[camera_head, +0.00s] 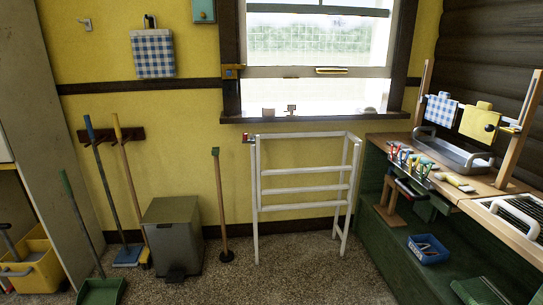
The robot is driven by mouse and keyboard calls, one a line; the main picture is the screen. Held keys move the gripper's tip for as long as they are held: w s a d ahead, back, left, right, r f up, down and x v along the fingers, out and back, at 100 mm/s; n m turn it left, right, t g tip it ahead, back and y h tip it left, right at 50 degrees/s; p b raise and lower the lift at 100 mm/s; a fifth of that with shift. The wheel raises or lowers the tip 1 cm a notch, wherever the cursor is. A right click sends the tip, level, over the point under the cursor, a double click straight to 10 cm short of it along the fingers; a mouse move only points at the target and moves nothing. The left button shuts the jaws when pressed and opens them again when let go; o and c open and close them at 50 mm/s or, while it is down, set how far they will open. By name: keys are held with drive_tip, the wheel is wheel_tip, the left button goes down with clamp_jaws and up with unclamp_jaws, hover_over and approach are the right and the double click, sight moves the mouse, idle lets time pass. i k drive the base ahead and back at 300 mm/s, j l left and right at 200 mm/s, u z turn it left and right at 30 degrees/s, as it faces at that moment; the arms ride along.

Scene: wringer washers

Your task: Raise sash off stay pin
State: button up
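The window is on the yellow back wall. Its lower sash (285,72) stands part way up, with an open gap between its pale bottom rail and the sill (300,117). My gripper is not in view.
A white drying rack (303,172) stands on the floor below the window. A green bench (390,240) with a sink tray (452,150) fills the right. A grey bin (173,235), a plunger (220,205) and brooms stand left. Floor in front of the rack is clear.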

sight(284, 71)
drive_tip(key=i, duration=1.9)
